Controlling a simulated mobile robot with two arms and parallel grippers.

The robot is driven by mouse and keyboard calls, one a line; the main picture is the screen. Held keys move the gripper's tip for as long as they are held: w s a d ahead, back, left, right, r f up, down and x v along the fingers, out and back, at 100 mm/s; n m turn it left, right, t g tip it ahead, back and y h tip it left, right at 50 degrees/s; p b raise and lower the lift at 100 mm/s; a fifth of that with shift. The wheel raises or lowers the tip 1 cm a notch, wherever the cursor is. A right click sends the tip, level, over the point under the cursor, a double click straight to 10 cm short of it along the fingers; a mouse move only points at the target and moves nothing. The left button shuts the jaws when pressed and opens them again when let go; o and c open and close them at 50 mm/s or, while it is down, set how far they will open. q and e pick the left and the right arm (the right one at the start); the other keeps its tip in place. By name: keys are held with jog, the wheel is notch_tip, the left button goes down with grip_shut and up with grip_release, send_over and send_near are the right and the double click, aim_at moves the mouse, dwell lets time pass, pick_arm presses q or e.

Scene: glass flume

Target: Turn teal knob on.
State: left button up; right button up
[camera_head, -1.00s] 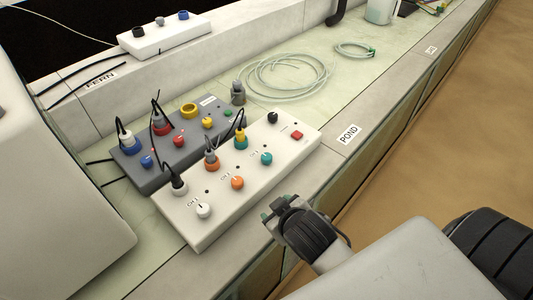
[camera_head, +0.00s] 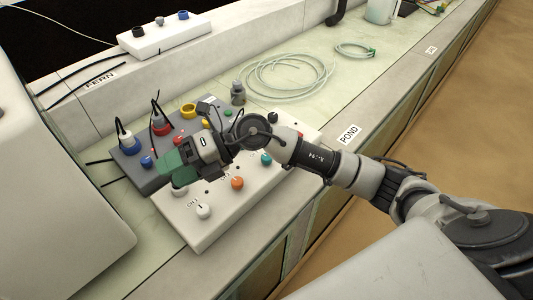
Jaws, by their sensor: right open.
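The teal knob (camera_head: 266,158) sits on the white control box (camera_head: 215,228), just below my right arm's wrist in the picture and partly visible. My right gripper (camera_head: 174,174) is over the left part of the box, with its green fingers pointing left and down, away from the teal knob. It is open and seems to hold nothing. The arm hides the box's upper plugs and part of its top. My left gripper is out of view.
An orange knob (camera_head: 237,183) and a white knob (camera_head: 204,211) are on the same box. A grey box (camera_head: 133,167) with plugs and cables stands behind it. The bench's right edge drops to the floor.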

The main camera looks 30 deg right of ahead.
jog(key=w+d+f+g+h, duration=0.1)
jog(key=w+d+f+h, duration=0.15)
jog(key=d+h, duration=0.7)
jog(key=w+d+f+h, duration=0.1)
jog(key=w+d+h, duration=0.4)
jog(key=d, duration=0.8)
jog(key=shift+m+h, duration=0.35)
jog(key=shift+m, duration=0.05)
jog(key=f, duration=0.7)
jog(key=s+f+p, duration=0.1)
jog(key=f, duration=0.2)
jog(key=shift+d+f, duration=0.2)
jog(key=shift+f, duration=0.05)
jog(key=c, duration=0.9)
jog(key=shift+c, duration=0.2)
